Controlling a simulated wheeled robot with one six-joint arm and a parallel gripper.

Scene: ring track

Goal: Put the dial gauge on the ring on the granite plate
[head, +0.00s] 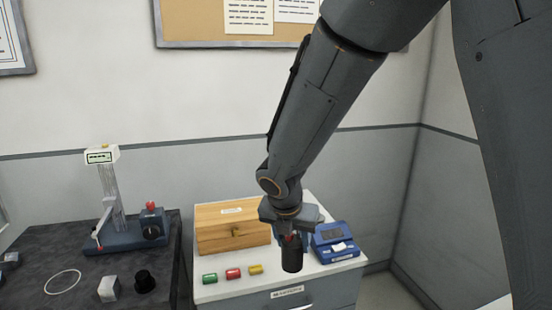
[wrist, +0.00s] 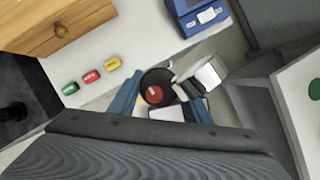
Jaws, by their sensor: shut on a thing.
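My gripper (head: 291,238) points down above the right part of the white cabinet top. It is shut on a black round body with a red top, which I take to be the dial gauge (head: 292,259); no dial face shows. In the wrist view the dial gauge (wrist: 148,80) sits between the blue fingers of my gripper (wrist: 161,100), with a pale grey block-like part beside it. The white ring (head: 62,282) lies flat and empty on the dark granite plate (head: 35,243) at the lower left, well left of my gripper.
On the granite plate stand a height gauge (head: 122,232), a grey block (head: 108,289) and a black knob-shaped piece (head: 145,281). The cabinet (head: 220,292) bears a wooden box (head: 230,231), green, red and yellow pieces (head: 233,273), and a blue device (head: 335,242).

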